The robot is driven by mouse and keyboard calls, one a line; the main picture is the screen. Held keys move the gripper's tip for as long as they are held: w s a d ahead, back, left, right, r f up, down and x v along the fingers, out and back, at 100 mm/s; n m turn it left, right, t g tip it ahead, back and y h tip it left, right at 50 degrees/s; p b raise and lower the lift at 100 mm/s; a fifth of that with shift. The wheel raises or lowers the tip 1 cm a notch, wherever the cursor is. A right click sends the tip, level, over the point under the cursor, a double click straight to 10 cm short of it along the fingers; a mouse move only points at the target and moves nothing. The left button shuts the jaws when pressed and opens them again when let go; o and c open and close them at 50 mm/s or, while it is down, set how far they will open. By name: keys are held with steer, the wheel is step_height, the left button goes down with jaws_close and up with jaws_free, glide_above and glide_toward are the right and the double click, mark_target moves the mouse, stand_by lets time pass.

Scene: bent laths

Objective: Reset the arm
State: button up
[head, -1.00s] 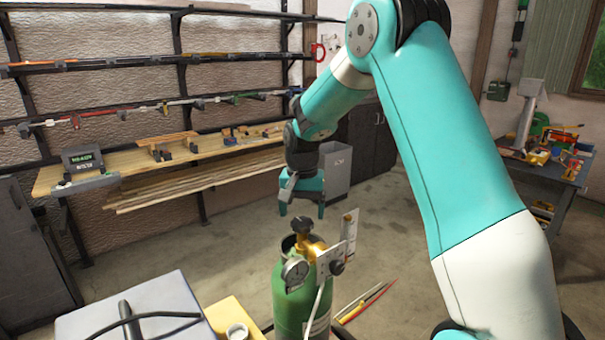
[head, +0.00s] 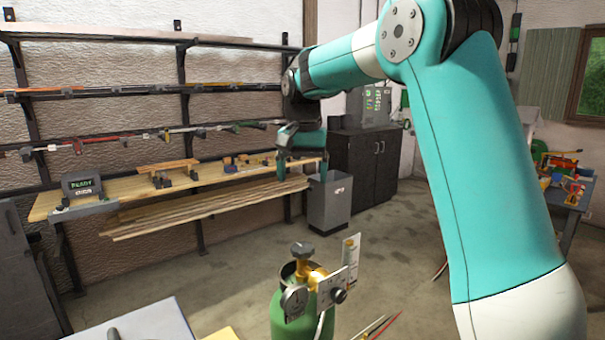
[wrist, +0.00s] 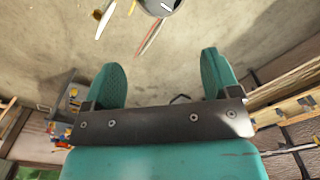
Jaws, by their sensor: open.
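My teal arm reaches across the right half of the head view, bent at the elbow. My gripper (head: 302,172) hangs pointing down in front of the wooden shelf's right end. In the wrist view my gripper (wrist: 165,82) shows two teal fingers set wide apart, with nothing between them but the concrete floor beyond. It is open and empty.
A green gas cylinder (head: 300,312) with a gauge stands in front. A wooden shelf (head: 135,187) with clamps and a small display runs along the wall. A grey bin (head: 330,205) and dark cabinet (head: 368,160) stand behind my gripper.

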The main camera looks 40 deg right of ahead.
stand_by(0.3)
steer(key=s+a+f+n+y+b, duration=0.1)
steer(key=s+a+f+n, duration=0.3)
steer(key=s+a+n, duration=0.4)
steer(key=s+a+f+n+y+b, duration=0.1)
steer(key=s+a+f+n+y, duration=0.2)
steer(key=s+a, duration=1.3)
steer(key=s+f+n, duration=0.2)
steer(key=s+n, duration=0.2)
steer(key=shift+f+n, duration=0.2)
steer(key=shift+n, duration=0.2)
